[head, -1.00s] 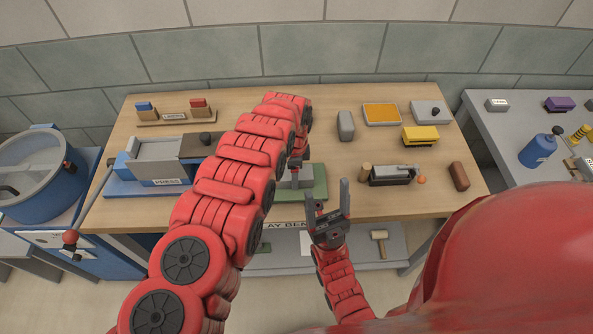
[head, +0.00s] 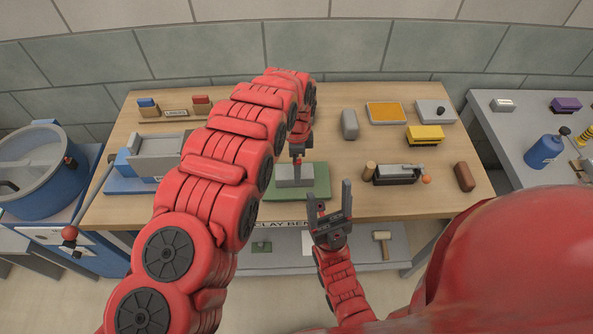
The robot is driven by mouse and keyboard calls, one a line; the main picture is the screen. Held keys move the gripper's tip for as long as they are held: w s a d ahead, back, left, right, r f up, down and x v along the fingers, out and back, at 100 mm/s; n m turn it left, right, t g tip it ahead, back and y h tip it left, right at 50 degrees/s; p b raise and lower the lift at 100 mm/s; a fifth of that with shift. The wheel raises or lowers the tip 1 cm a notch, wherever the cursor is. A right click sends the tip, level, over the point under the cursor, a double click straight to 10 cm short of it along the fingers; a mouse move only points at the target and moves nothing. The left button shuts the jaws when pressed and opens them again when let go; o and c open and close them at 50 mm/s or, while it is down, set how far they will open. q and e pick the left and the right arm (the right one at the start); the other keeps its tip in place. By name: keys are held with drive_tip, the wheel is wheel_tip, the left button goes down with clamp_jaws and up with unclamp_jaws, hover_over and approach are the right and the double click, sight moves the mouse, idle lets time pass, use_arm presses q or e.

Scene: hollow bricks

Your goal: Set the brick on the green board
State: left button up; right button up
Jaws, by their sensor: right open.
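A green board (head: 318,172) lies at the middle front of the wooden bench. A grey brick (head: 293,181) is at the board, and looks to be resting on it. My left gripper (head: 297,160) points down at the top of this brick, with its fingers small and partly lost against it. I cannot tell whether they grip it or only touch it. My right gripper (head: 329,200) is open and empty, fingers up, in front of the bench edge and board.
My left arm hides part of the press (head: 150,165). A grey block (head: 349,124), orange tray (head: 385,113), yellow brush (head: 424,135), dark tool (head: 396,174) and brown block (head: 464,177) stand to the right. A blue drum (head: 35,180) is at far left.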

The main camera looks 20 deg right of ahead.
use_arm(q)
wheel_tip(320, 180, up, 4)
drive_tip(key=shift+f, duration=0.1)
wheel_tip(320, 180, up, 4)
drive_tip(key=p, duration=0.3)
idle(0.3)
